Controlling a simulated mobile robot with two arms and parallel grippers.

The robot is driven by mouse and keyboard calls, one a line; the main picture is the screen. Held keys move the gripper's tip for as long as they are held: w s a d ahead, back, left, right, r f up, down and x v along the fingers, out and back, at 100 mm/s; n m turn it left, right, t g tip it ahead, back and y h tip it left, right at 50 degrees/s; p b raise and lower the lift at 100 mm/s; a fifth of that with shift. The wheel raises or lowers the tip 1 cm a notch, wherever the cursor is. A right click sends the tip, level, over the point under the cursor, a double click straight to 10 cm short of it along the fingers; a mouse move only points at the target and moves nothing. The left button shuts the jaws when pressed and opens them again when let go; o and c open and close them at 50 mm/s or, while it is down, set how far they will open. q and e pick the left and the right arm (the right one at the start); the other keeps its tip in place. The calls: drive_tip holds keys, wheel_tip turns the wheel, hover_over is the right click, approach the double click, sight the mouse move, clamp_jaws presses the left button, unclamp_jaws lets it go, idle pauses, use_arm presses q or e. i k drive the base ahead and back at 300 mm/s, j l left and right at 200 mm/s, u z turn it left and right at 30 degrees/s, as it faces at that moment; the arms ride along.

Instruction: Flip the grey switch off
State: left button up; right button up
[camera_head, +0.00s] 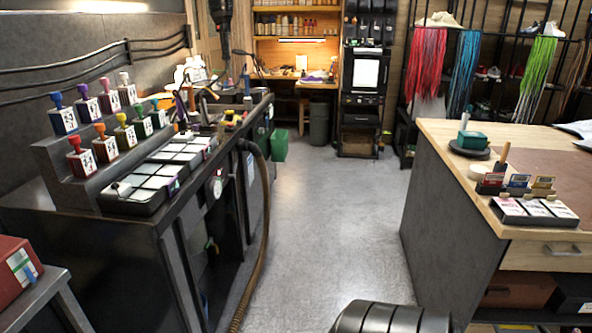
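I cannot pick out a grey switch in the head view. A small round white dial or knob with some red (217,185) is on the front of the dark bench on the left, too small to read. Neither my left nor my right gripper is in view.
The dark bench (130,235) carries stamps with coloured handles (102,140) and trays of pads. A brown hose (264,210) hangs along its front. A wood-topped counter (440,135) stands at right. The grey floor (330,215) between them is clear. A green bin (279,145) is farther back.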

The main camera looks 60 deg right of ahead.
sight(232, 176)
drive_tip(key=z, duration=1.7)
drive_tip(key=i+l, duration=0.25)
drive_tip(key=i, duration=0.3)
drive_tip(key=i+l, duration=0.25)
drive_tip(key=i, duration=0.25)
drive_tip(key=i+l, duration=0.25)
drive_tip(key=i, duration=0.3)
drive_tip(key=i+l, duration=0.3)
drive_tip(key=i, duration=0.25)
drive_tip(key=i+l, duration=0.25)
drive_tip(key=i, duration=0.3)
drive_tip(key=i+l, duration=0.25)
drive_tip(key=i, duration=0.25)
drive_tip(key=j+u, duration=0.05)
